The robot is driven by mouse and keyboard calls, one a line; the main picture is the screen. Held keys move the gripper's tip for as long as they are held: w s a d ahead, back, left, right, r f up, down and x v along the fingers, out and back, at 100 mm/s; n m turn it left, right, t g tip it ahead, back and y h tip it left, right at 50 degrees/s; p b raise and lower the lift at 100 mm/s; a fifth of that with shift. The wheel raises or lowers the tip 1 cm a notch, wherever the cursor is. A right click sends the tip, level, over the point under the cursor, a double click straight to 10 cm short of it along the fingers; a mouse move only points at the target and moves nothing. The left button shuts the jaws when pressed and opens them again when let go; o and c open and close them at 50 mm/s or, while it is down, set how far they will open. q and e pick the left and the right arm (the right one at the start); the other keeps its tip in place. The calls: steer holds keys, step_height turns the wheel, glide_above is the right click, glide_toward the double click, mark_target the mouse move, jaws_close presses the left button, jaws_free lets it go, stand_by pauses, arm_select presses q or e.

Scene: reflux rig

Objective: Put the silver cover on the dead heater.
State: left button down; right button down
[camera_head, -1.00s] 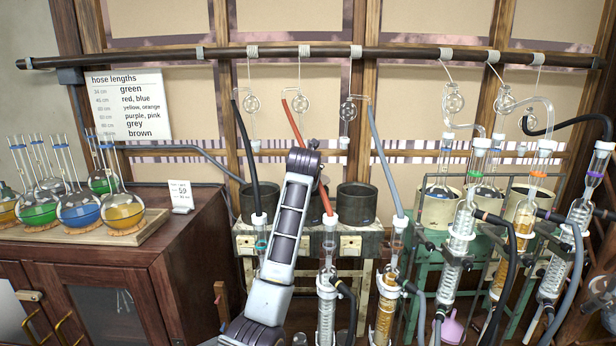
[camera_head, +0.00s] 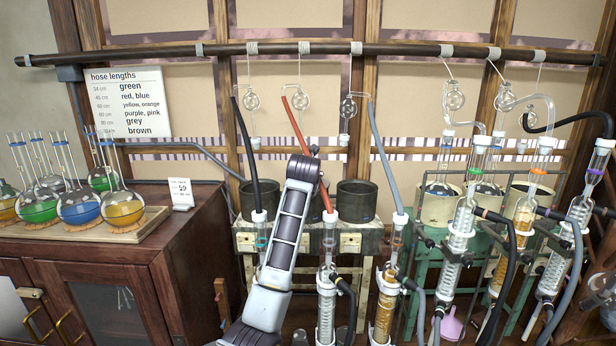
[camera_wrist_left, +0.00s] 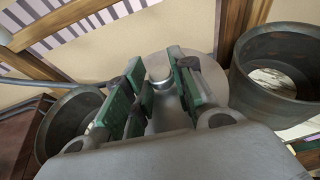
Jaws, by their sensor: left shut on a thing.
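The silver cover (camera_wrist_left: 210,75) is a flat grey disc with a round knob in the left wrist view. My left gripper (camera_wrist_left: 160,78) is shut on the knob, its green-padded fingers on either side. The disc lies between two dark, open pots: the left heater (camera_wrist_left: 52,130) and the right heater (camera_wrist_left: 306,75). In the head view the left heater (camera_head: 250,207) and right heater (camera_head: 357,203) stand on the bench, with the middle heater (camera_head: 314,207) mostly behind my arm. The gripper and cover are hidden there. Whether the cover touches the middle heater cannot be told. My right gripper is not in view.
Hoses and glass condensers stand close in front of the heaters, including a red hose (camera_head: 296,130) beside my arm and a grey hose (camera_head: 385,160). A cabinet (camera_head: 150,255) with coloured flasks is at left. A horizontal rail (camera_head: 300,52) runs above.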

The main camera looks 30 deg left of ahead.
arm_select(q)
steer(key=shift+f, duration=0.25)
steer(key=c, duration=1.2)
jaws_free()
steer(key=shift+r, duration=0.25)
steer(key=shift+r+p, duration=0.3)
steer(key=shift+r, duration=0.1)
steer(key=shift+b+v, duration=2)
steer(key=shift+v, duration=4)
